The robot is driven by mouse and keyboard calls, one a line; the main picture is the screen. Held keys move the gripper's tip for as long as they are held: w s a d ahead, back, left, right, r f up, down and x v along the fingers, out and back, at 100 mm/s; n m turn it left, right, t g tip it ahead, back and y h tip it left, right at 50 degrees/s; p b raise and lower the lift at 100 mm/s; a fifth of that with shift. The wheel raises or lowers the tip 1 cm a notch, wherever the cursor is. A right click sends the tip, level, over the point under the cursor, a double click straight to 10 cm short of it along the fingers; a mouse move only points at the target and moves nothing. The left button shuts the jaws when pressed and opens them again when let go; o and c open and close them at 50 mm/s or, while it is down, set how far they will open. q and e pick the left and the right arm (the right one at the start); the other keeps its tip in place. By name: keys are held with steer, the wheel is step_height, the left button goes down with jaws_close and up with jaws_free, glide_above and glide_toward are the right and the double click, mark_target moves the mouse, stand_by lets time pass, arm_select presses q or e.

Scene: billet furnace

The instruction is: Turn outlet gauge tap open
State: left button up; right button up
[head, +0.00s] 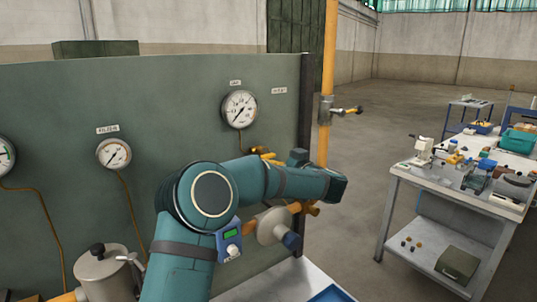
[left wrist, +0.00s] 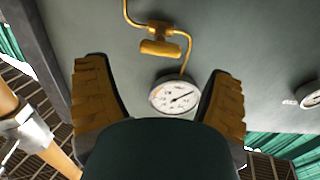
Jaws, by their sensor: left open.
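The outlet gauge (head: 239,108) is a round white dial on the green panel, with a thin yellow pipe below it. In the left wrist view the gauge (left wrist: 175,97) shows between my fingers. The yellow tap (left wrist: 160,47) sits on that pipe, with its bar lying roughly crosswise in this view. In the head view a yellow part that looks like the tap (head: 264,153) shows just above my left forearm. My left gripper (left wrist: 157,68) is open and empty, facing the panel with its fingers apart from the tap. In the head view my arm mostly hides it. My right gripper is not in view.
A second gauge (head: 114,153) and another at the left edge are on the panel (head: 170,100). A yellow vertical pipe (head: 328,80) with a side valve stands beyond the panel's right edge. A cluttered workbench (head: 398,170) is at right. Open floor lies between.

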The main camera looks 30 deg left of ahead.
mark_target(268, 154)
arm_select(q)
steer(key=shift+x, duration=2.65)
steer(key=c, duration=1.2)
